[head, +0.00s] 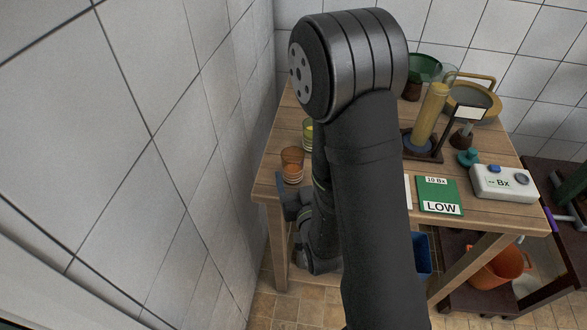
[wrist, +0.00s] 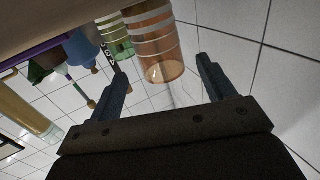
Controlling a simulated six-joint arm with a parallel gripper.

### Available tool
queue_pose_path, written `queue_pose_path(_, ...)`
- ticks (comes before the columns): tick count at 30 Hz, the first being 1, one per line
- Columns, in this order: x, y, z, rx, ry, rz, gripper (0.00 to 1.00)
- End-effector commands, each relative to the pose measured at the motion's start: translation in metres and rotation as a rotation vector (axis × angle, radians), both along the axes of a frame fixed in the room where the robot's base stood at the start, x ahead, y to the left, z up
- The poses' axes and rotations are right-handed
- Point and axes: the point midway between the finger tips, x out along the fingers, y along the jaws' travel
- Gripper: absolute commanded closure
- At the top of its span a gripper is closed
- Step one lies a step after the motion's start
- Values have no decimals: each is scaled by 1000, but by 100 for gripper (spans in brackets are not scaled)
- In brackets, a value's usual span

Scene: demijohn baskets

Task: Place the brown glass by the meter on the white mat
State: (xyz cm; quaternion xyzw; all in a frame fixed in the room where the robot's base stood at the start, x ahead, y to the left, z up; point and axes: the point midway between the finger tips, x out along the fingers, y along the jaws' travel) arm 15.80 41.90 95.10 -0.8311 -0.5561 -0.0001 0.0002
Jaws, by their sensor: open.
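The brown glass (head: 292,165) stands near the left edge of the wooden table in the head view. It also shows in the wrist view (wrist: 156,48), between and just beyond my fingertips. My gripper (wrist: 165,82) is open and empty, with a finger on either side of the line to the glass. In the head view my gripper (head: 288,197) is just in front of the glass, partly hidden by my arm. The meter (head: 504,183), a white box marked Bx, sits at the table's right front. I cannot make out the white mat for certain; a white sliver (head: 407,190) shows beside my arm.
A green-tinted glass (head: 307,134) stands just behind the brown one. A green LOW card (head: 439,195) lies left of the meter. A yellow cylinder (head: 431,115), a pan (head: 470,101) and a green funnel (head: 424,66) stand farther back. A tiled wall (head: 190,150) is close on the left.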

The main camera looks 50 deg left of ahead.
Motion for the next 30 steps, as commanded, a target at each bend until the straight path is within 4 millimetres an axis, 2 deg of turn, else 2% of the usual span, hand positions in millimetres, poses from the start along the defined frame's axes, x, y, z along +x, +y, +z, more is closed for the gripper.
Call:
queue_pose_path(5,0,0,0,0,0,0,25)
queue_pose_path(8,-4,-6,-4,-4,4,0,25)
queue_pose_path(15,-29,-66,-18,-9,9,-1,25)
queue_pose_path(19,-36,-85,-16,-5,2,0,25)
queue_pose_path(23,-33,-79,-14,4,0,-1,25)
queue_pose_path(30,-14,-33,-13,6,-1,-2,25)
